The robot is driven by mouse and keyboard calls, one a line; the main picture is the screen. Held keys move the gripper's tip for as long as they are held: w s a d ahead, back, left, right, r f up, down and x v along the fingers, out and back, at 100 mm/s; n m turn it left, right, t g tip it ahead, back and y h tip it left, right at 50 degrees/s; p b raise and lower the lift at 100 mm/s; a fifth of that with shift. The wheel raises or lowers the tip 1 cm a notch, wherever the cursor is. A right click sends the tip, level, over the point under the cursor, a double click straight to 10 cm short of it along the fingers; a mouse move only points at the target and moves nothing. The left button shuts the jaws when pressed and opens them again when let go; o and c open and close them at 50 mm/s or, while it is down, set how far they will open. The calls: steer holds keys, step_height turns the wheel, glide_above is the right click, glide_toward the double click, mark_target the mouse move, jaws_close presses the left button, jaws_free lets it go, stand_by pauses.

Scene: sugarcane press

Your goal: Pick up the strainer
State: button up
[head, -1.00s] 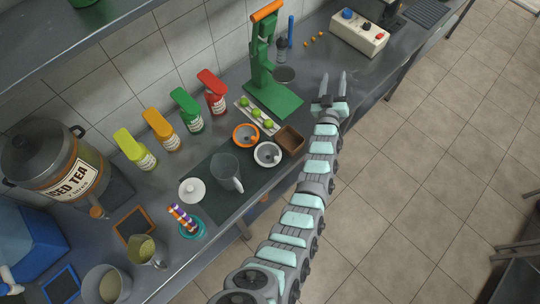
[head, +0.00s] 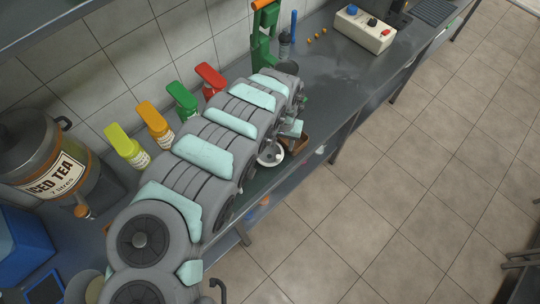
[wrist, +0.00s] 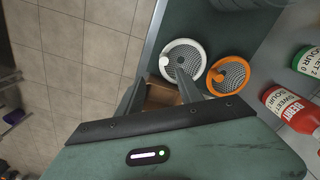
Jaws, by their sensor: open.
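Two round perforated strainers lie side by side in the wrist view, one with a white rim (wrist: 183,60) and one with an orange rim (wrist: 229,76). Which one the task names, I cannot tell. My gripper (wrist: 160,76) is open and empty, pointing toward them. Its right finger overlaps the white-rimmed strainer in the picture; contact cannot be told. The orange-rimmed one is off to the right of the fingers. In the head view the white-rimmed strainer (head: 270,156) shows partly beside my arm, which hides the orange-rimmed one and most of my gripper.
A small brown box (wrist: 160,95) shows between my fingers. A red bottle (wrist: 287,106) and a green bottle (wrist: 308,61) stand at the right in the wrist view. The green press (head: 262,45) stands behind my arm. The iced tea dispenser (head: 45,155) is at the left.

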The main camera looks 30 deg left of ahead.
mark_target(279, 155)
steer(key=shift+s+a+f, duration=0.15)
steer(key=shift+s+f, duration=0.15)
steer(key=shift+f, duration=0.1)
step_height(279, 155, down, 4)
steer(key=shift+r, duration=0.25)
steer(key=shift+f, duration=0.65)
steer(key=shift+a+f, duration=0.2)
steer(key=shift+f, duration=2.35)
steer(key=shift+c, duration=0.2)
jaws_close()
